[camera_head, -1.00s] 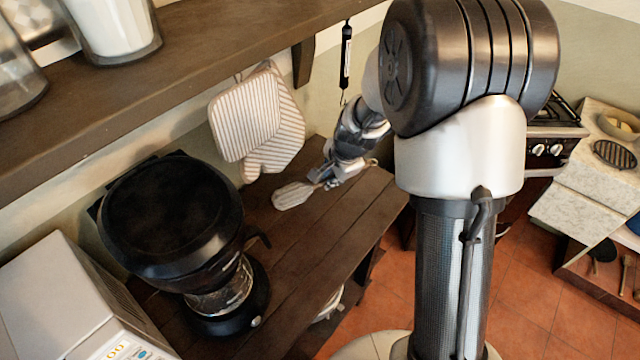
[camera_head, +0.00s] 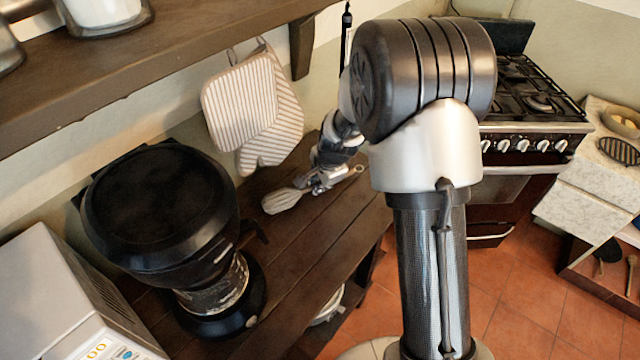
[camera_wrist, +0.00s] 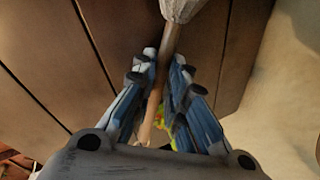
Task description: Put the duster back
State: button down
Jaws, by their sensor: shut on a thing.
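The duster has a pale, whitish head (camera_head: 283,200) and a thin light wooden handle. My gripper (camera_head: 318,182) is shut on the handle, above the dark wooden counter (camera_head: 310,245). In the head view the duster's head points to the left and the handle end sticks out to the right. In the wrist view the handle (camera_wrist: 168,50) runs between the two fingers of my gripper (camera_wrist: 165,62), with the head at the top edge. I cannot tell whether the duster touches the counter.
A black coffee maker (camera_head: 160,215) stands left on the counter, beside a grey appliance (camera_head: 70,290). A striped mitt and pad (camera_head: 245,105) hang on the wall under a wooden shelf (camera_head: 160,60). A thin black tool (camera_head: 346,40) hangs nearby. A stove (camera_head: 530,110) stands right.

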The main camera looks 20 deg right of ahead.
jog(key=shift+f, duration=0.15)
jog(key=c, duration=1.6)
grip_release()
jog(key=s+a+r+n+p, duration=0.15)
jog(key=s+r, duration=0.35)
jog(key=r, duration=0.5)
jog(key=s+d+r+n+p, duration=0.1)
jog(key=s+r+n+p, duration=0.15)
jog(key=s+r, duration=0.45)
jog(key=s+r+n, duration=0.5)
jog(key=s, duration=0.6)
jog(key=s+a+r+n, duration=0.1)
jog(key=s+r+n, duration=0.3)
jog(key=s, duration=0.6)
jog(key=shift+s+r+n+h+p, duration=0.3)
jog(key=shift+s+r+n+h, duration=0.1)
jog(key=shift+n, duration=0.8)
